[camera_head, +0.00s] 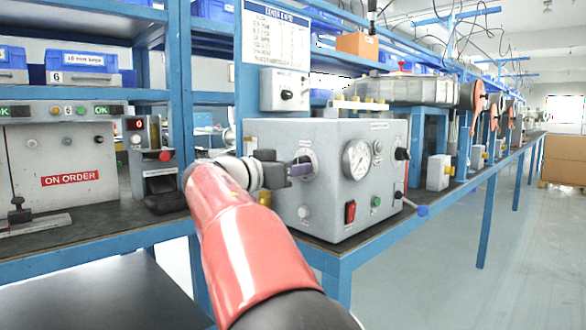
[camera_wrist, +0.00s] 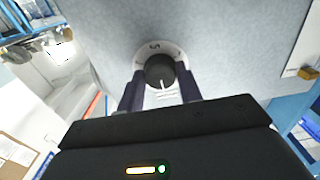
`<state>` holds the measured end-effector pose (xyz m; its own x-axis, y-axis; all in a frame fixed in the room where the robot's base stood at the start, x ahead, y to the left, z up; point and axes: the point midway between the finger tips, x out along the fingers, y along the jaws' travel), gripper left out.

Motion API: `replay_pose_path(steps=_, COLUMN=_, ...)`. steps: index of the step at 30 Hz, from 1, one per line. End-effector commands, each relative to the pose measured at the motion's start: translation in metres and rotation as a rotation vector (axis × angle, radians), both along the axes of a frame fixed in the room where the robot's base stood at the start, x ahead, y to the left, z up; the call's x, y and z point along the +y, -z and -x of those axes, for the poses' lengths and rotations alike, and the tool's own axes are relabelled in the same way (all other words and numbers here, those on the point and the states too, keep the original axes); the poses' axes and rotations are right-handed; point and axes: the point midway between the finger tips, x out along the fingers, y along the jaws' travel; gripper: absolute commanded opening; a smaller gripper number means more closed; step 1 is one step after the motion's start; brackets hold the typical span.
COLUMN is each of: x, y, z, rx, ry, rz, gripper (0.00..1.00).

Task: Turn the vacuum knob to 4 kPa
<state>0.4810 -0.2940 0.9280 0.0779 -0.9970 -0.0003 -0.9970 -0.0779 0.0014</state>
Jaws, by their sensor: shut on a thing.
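The vacuum knob (camera_wrist: 160,71) is a round black knob with a white pointer line, on a pale dial plate on the grey blower box (camera_head: 335,208). In the wrist view its pointer aims down, toward my palm side. The dial numbers are too small to read surely. My gripper (camera_head: 299,169) is at the box's front face, its two dark fingers on opposite sides of the knob and shut on it. In the head view the fingers hide most of the knob; part of the dial plate shows. A round white pressure gauge (camera_head: 356,160) sits right of the knob; its reading is illegible.
A red rocker switch (camera_head: 350,212), a green button (camera_head: 376,201) and a blue-tipped lever (camera_head: 421,210) are on the box to the right. A small device with a red button (camera_head: 165,156) stands to the left. The aisle floor at right is clear.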

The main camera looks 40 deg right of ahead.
Motion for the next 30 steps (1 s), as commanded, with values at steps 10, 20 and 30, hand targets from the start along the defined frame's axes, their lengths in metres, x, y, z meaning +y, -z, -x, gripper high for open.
replay_pose_path(steps=10, x=0.0001, y=0.0007, z=0.0000, rx=0.114, ry=-0.001, rz=0.010, gripper=0.12)
replay_pose_path(steps=20, x=-0.0002, y=0.0001, z=0.0006, rx=0.371, ry=0.000, rz=0.030, gripper=0.12)
replay_pose_path(steps=30, x=-0.0003, y=-0.0008, z=0.0009, rx=0.595, ry=0.000, rz=0.047, gripper=0.12)
